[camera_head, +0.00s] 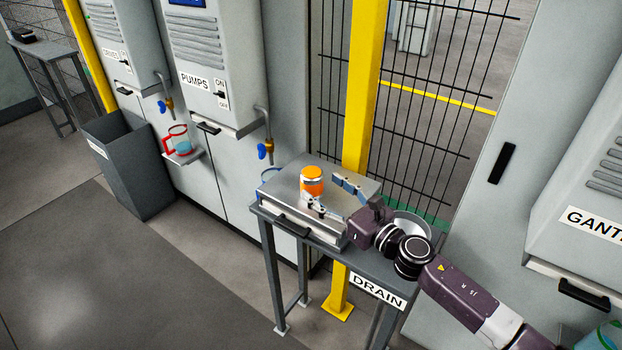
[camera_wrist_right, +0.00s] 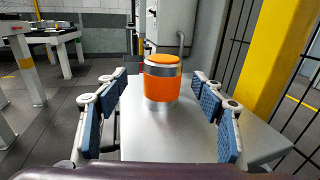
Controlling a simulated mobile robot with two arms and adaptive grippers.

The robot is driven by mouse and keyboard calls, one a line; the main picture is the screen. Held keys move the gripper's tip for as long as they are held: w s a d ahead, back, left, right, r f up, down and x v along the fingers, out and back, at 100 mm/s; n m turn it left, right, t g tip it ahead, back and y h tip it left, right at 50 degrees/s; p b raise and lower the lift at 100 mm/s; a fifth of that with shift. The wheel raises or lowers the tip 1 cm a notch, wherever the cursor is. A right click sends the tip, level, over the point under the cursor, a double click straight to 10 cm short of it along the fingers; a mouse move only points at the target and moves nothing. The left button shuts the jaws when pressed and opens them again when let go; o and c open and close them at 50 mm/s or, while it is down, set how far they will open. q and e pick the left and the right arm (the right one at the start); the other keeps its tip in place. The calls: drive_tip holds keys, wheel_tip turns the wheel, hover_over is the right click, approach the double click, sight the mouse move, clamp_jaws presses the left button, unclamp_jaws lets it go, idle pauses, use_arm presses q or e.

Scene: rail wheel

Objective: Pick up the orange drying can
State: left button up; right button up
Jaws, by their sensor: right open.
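The orange drying can (camera_head: 312,180), with a silver band, stands upright on a flat grey metal box (camera_head: 285,190) on the drain table. In the right wrist view the orange can (camera_wrist_right: 162,84) is centred ahead, beyond the fingertips. My right gripper (camera_head: 331,196) reaches in from the right, close beside the can, with its blue-padded fingers spread. In the wrist view the right gripper (camera_wrist_right: 160,115) has its fingers apart on either side, with nothing between the pads. My left gripper is not in view.
A metal bowl (camera_head: 412,226) sits on the drain table (camera_head: 349,266) behind my right wrist. A yellow post (camera_head: 361,90) and wire fence stand behind the table. A red-handled jug (camera_head: 181,143) rests on a small shelf at left, near a grey bin (camera_head: 128,165).

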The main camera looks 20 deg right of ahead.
sight(319, 183)
drive_tip(key=shift+w+a+r, duration=0.15)
drive_tip(key=shift+w, duration=0.25)
drive_tip(key=x, duration=0.1)
drive_tip(key=p+x, duration=0.1)
drive_tip(key=shift+w, duration=0.4)
drive_tip(key=shift+f+p+x, duration=0.25)
drive_tip(key=shift+p+x, duration=0.05)
drive_tip(key=shift+x, duration=0.85)
drive_tip(key=c, duration=1.4)
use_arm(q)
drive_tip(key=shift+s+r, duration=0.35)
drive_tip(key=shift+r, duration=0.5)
